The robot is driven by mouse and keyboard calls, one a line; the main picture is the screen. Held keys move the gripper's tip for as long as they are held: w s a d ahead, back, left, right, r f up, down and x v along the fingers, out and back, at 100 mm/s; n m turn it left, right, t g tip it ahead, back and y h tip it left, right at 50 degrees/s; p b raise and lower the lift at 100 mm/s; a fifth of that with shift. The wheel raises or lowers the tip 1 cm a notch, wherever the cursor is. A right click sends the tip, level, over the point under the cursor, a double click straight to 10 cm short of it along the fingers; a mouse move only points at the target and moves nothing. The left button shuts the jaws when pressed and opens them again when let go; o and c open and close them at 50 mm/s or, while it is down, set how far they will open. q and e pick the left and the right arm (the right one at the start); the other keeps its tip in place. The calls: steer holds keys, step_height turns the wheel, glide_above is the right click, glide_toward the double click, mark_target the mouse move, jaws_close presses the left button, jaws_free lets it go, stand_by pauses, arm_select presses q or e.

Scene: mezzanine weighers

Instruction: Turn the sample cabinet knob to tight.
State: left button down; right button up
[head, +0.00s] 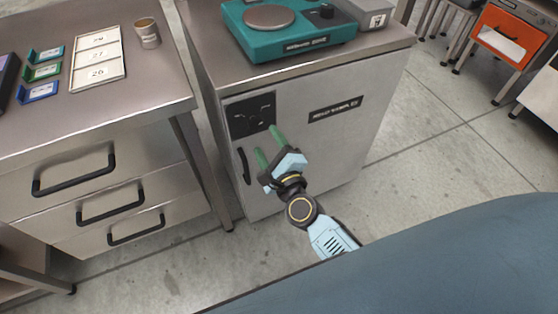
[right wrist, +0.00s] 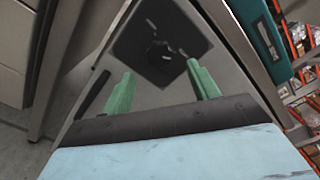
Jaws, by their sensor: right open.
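The sample cabinet (head: 330,150) is a grey metal box with a dark label plate on its front. A black panel (head: 250,114) at its upper left carries the small dark knob, whose setting is too small to read. In the right wrist view the knob (right wrist: 160,51) sits on the black panel, ahead of my fingers and between their lines. My right gripper (head: 268,143) has green fingers. It is open and empty in front of the cabinet, just below and right of the panel, and seems apart from the knob. My left gripper is not in view.
A black door handle (head: 244,166) is left of the right gripper. A teal scale (head: 288,30) stands on the cabinet top. A drawer bench (head: 150,85) with a cup (head: 147,34) and trays stands at left.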

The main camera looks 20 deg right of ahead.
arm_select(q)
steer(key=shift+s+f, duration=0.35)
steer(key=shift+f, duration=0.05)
arm_select(e)
steer(key=s, duration=0.7)
steer(key=shift+d, duration=0.1)
